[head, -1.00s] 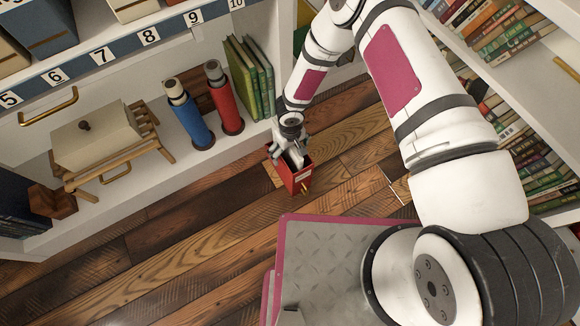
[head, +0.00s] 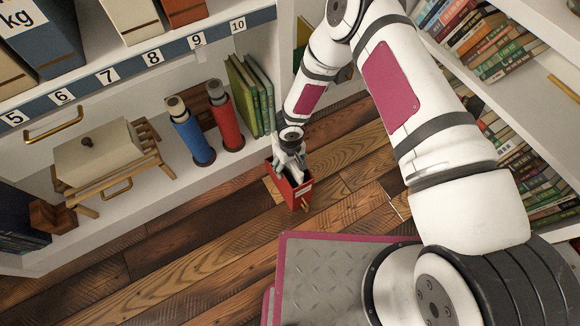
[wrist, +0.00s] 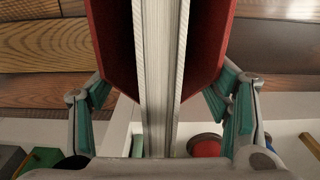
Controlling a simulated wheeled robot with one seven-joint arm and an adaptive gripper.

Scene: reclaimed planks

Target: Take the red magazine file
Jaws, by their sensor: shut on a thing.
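The red magazine file (head: 297,192) is held in front of the left shelf, over the wooden floor. In the head view my gripper (head: 290,166) is at its top. In the wrist view the file's red side walls (wrist: 207,45) rise on both sides of pale paper edges (wrist: 158,80). My gripper's teal-padded fingers (wrist: 162,108) press on the outer sides of the file, one on each side. The file's underside is hidden, and I cannot tell its exact height above the floor.
The left shelf's lower board holds a blue flask (head: 191,132), a red flask (head: 226,118), green books (head: 249,95) and a cream chafing dish (head: 97,153) on a wooden stand. A bookshelf (head: 525,185) stands at right. Bare floor (head: 170,260) lies between.

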